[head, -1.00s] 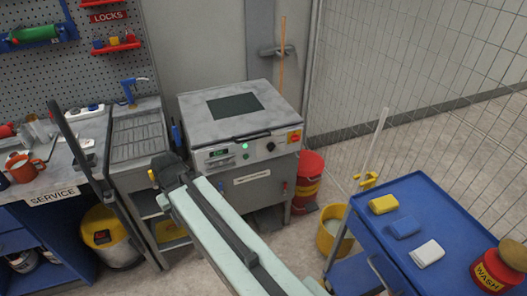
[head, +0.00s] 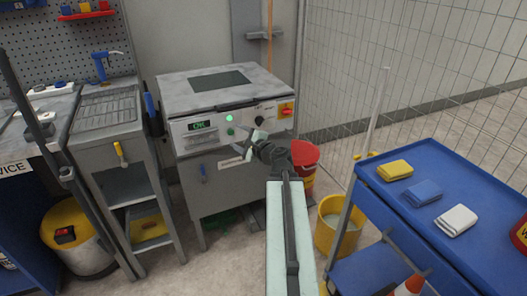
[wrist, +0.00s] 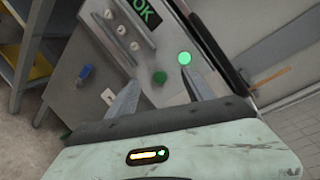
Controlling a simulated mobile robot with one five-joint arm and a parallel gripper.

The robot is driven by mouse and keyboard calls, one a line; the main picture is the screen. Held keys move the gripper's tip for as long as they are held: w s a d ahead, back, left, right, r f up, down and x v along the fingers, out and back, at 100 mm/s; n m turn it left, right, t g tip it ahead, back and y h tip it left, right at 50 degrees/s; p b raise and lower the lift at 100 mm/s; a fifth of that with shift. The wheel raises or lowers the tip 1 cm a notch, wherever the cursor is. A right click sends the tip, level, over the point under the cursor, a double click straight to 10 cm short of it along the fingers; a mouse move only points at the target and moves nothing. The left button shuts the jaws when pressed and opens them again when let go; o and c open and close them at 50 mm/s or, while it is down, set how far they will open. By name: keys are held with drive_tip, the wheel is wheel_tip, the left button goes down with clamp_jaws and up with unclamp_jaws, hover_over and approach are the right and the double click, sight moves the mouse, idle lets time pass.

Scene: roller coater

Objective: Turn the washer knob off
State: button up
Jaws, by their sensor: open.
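A grey machine (head: 208,92) with a sloped white control panel stands ahead; I take it for the washer. Its black round knob (head: 259,121) is on the right of the panel, beside a red-and-yellow switch (head: 287,109). A lit green lamp (head: 229,118), a green button (head: 230,131) and a display (head: 200,126) reading OK are to the left. My gripper (head: 243,139) is open and empty in front of the panel, below and left of the knob. In the wrist view its fingers (wrist: 162,87) straddle the green button (wrist: 159,77); contact cannot be told. The knob is not visible there.
A blue cart (head: 440,180) with yellow, blue and white cloths stands at right. A red bucket (head: 306,160) and a yellow bucket (head: 330,240) are near the machine's right side.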

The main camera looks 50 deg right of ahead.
sight(262, 123)
drive_tip(key=s+d+m+h+b, duration=0.2)
drive_tip(key=s+d+m+h, duration=0.4)
drive_tip(key=d, duration=0.5)
drive_tip(key=shift+y, duration=0.6)
drive_tip(key=x, duration=0.7)
drive_tip(key=shift+w+a+p, duration=0.2)
drive_tip(key=shift+a+p, duration=0.05)
drive_tip(key=shift+p, duration=0.05)
clamp_jaws()
